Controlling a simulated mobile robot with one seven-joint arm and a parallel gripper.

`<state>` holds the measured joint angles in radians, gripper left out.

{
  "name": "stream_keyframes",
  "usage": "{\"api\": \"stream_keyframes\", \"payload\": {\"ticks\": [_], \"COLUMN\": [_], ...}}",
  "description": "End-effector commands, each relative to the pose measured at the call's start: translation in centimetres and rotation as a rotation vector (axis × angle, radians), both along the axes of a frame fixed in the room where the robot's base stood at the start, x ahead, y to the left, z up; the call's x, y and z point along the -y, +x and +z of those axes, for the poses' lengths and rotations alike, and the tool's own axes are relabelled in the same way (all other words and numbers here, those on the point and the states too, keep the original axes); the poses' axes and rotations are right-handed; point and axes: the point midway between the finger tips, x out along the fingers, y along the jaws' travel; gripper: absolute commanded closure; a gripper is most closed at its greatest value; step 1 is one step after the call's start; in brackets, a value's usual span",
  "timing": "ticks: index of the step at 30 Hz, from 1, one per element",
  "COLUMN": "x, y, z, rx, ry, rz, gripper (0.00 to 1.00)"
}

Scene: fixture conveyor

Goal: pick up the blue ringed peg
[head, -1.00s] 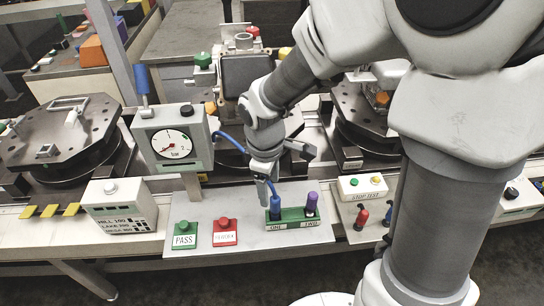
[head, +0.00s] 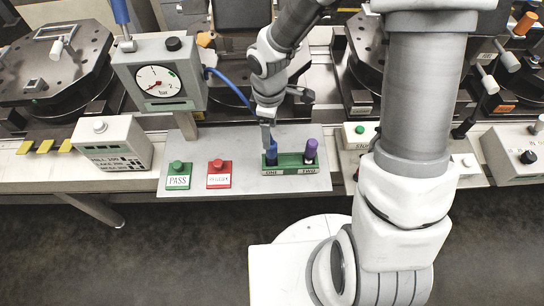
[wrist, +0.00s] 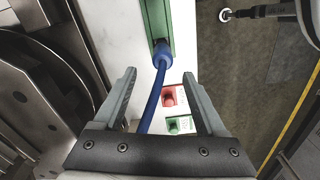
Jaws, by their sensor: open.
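The blue ringed peg (head: 271,158) stands upright in the left slot, marked ONE, of a green holder (head: 291,169). A blue hose (head: 229,83) runs from the gauge box to the peg's top. My gripper (head: 266,143) is over the blue peg, pointing down and partly covering it. In the wrist view the peg's blue top (wrist: 161,52) shows ahead of and between my gripper's (wrist: 160,78) open fingers, with the hose passing between them. Nothing is gripped. I cannot tell how far the fingertips reach down beside the peg.
A purple peg (head: 311,149) stands close by in the holder's right slot. The gauge box (head: 158,76) rises to the left. A green PASS button (head: 177,167) and a red button (head: 218,165) sit left of the holder. The grey panel (head: 240,185) in front is bare.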

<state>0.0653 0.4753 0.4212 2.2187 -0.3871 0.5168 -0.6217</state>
Motion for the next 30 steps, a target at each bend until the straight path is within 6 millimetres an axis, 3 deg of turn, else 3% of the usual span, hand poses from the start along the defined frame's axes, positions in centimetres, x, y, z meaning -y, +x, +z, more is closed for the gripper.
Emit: {"api": "stream_keyframes", "payload": {"ticks": [3, 7, 14, 24, 30], "x": [0.0, 0.0, 0.1, 0.4, 0.4], "y": [-0.1, -0.1, -0.1, -0.6, -0.6], "z": [-3.0, -5.2, -6.7, -11.2, -11.6], "rx": [-0.004, -0.003, -0.001, -0.001, 0.001], "ry": [-0.001, -0.001, -0.001, -0.001, 0.001], "rz": [0.0, 0.0, -0.001, 0.0, -0.001], "gripper": [0.26, 0.26, 0.26, 0.26, 0.26]}}
